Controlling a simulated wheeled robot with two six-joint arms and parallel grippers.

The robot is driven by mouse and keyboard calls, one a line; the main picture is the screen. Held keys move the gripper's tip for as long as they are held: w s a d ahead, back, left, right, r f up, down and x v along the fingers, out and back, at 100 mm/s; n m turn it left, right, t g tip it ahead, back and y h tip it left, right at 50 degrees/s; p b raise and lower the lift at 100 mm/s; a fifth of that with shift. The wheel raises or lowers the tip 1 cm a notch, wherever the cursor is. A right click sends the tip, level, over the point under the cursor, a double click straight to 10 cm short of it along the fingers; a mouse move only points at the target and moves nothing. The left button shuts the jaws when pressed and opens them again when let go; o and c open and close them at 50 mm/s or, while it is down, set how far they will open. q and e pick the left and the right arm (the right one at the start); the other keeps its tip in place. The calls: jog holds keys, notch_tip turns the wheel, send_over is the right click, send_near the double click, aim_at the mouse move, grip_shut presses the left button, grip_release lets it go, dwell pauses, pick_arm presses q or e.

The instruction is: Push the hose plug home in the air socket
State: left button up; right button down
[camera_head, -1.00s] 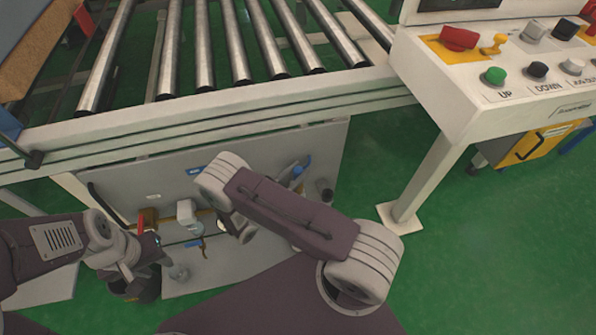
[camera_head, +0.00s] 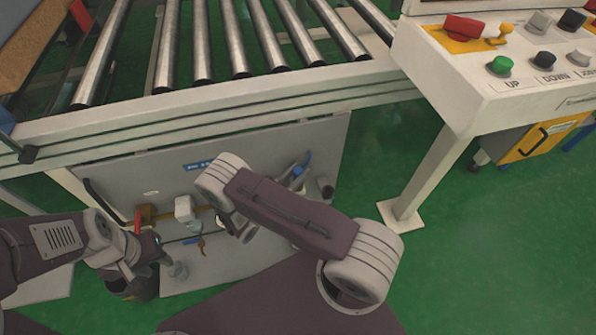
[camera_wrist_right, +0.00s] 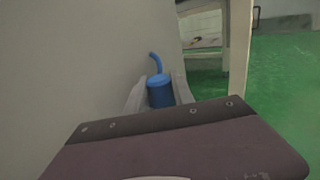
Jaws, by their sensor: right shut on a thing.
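The blue hose plug (camera_wrist_right: 159,92) sits between the two grey fingers of my right gripper (camera_wrist_right: 159,84) in the right wrist view. A thin blue hose bends up from its top. In the head view blue shows at the plug (camera_head: 299,169), in front of the grey panel, and my right arm hides most of the gripper. I cannot make out the air socket or whether the plug touches it. My left gripper (camera_head: 158,258) is low at the panel's left side, near a grey round fitting (camera_head: 177,269). Its finger gap is too small to read.
The grey panel (camera_head: 270,150) under the roller conveyor (camera_head: 240,50) carries a white fitting (camera_head: 185,210), a blue-handled valve (camera_head: 193,240) and a dark round part (camera_head: 327,192). A control console (camera_head: 490,95) stands at right on a white post (camera_head: 425,180). Green floor is clear at lower right.

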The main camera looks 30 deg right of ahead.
jog(key=shift+f, duration=0.25)
jog(key=c, duration=1)
grip_release()
jog(key=shift+a, duration=0.1)
jog(key=p+v, duration=0.1)
jog(key=v, duration=0.8)
jog(key=shift+p, duration=0.4)
